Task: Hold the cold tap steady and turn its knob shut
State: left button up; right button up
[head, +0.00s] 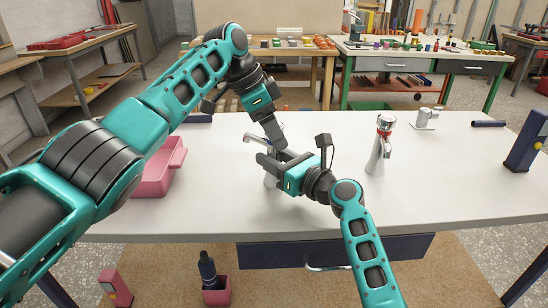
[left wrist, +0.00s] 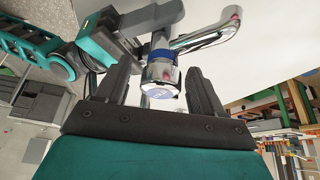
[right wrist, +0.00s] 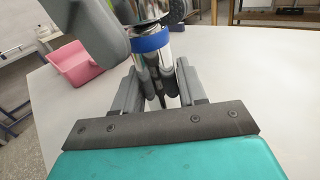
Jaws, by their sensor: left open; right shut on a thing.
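The chrome cold tap, with a blue ring, is mostly hidden behind my grippers in the head view; its spout (head: 256,138) points left. In the left wrist view its round knob (left wrist: 160,76) lies between the fingers of my left gripper (left wrist: 162,88). Those fingers are open, with a gap on each side of the knob. My left gripper (head: 276,138) comes from above. My right gripper (head: 270,164) is shut on the tap's body below the blue ring (right wrist: 150,42); the right wrist view shows the right fingers (right wrist: 157,85) around it.
A red-ringed tap (head: 378,150) stands to the right, with a small chrome fitting (head: 426,118) behind it. A pink bin (head: 160,172) is at left on the white counter (head: 450,200). A dark blue device (head: 526,140) stands at the right edge. The front right counter is clear.

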aim_at(283, 123)
pick_arm(q)
jog(key=shift+r, duration=0.1)
jog(key=shift+r, duration=2.45)
jog(key=shift+r, duration=0.1)
jog(key=shift+r+n+t, duration=0.6)
jog(key=shift+r+n, duration=0.8)
jog(key=shift+r, duration=0.3)
jog(key=shift+f, duration=4.35)
jog(key=shift+c, duration=0.2)
